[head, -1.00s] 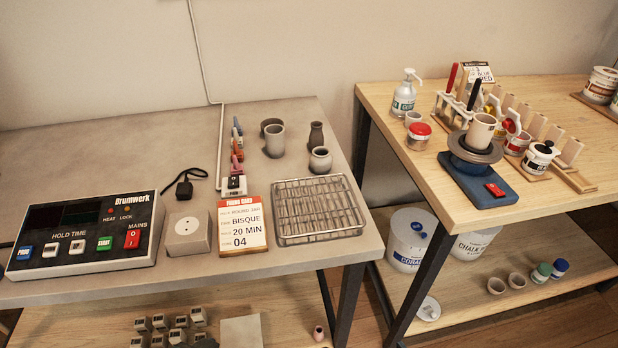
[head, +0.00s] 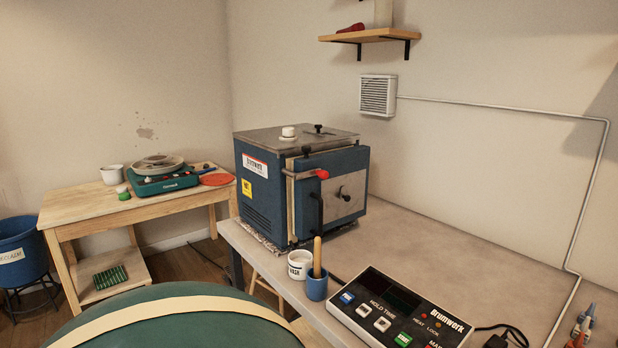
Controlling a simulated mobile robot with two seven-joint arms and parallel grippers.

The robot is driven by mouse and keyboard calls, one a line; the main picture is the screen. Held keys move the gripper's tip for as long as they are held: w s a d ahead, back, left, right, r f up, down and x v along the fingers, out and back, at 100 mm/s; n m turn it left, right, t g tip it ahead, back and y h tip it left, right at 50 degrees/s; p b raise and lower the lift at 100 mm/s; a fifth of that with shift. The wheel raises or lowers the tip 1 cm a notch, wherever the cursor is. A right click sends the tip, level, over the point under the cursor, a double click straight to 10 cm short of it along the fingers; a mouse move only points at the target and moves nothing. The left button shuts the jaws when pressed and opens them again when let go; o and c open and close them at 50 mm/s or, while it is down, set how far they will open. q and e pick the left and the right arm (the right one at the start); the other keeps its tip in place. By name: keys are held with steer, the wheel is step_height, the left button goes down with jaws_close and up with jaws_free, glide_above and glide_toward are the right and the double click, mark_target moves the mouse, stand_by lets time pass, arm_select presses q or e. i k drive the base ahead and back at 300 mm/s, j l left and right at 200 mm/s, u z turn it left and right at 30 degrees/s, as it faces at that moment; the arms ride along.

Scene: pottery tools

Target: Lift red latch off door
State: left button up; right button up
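The latch is a metal bar with a red knob (head: 322,174), lying across the upper front edge of the blue kiln (head: 265,190). The kiln's door (head: 343,200) has a grey panel with a dark handle and looks closed. The kiln stands on the far left part of the grey table. Neither of my grippers is in view.
A white jar (head: 299,265) and a blue cup (head: 317,287) with a wooden handle in it stand in front of the kiln. The control box (head: 400,310) is right of them. A wooden side table (head: 80,208) holds a turquoise wheel (head: 165,182).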

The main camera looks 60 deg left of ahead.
mark_target(323, 174)
steer(key=u, duration=2)
steer(key=i+j+u, duration=0.4)
steer(key=j, duration=0.15)
steer(key=k, duration=0.1)
